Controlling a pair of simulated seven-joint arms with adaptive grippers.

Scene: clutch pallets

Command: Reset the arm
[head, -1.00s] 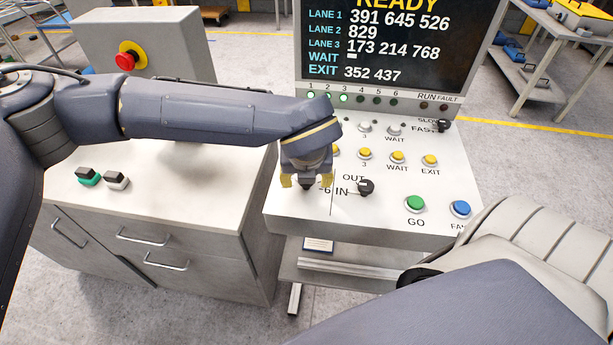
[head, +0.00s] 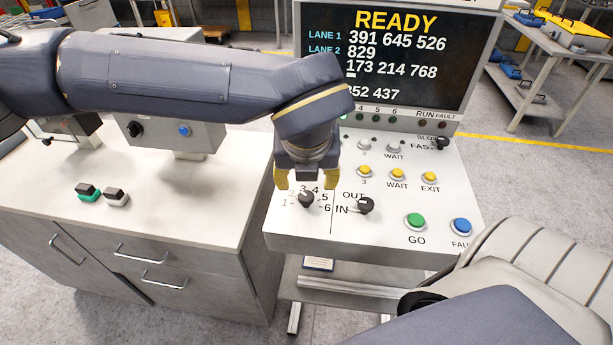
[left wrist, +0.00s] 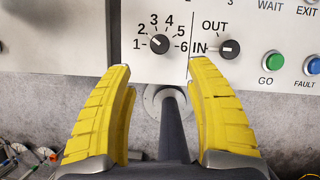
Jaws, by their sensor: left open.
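My left gripper (head: 308,181) is open and empty, its yellow fingers hanging over the control panel (head: 400,238) in the head view. The fingers also show spread apart in the left wrist view (left wrist: 165,85). Between and beyond them is the black rotary knob numbered 1 to 6 (left wrist: 159,43), which also shows just below the fingers in the head view (head: 306,199). No finger is seen gripping it. The IN/OUT knob (head: 366,205) is to its right. My right arm reaches in at the lower right, and its gripper is not in view.
The screen (head: 400,60) reads READY, with lane numbers partly hidden by my left arm. Green GO (head: 415,221) and blue FAULT (head: 461,226) buttons sit at the panel's right.

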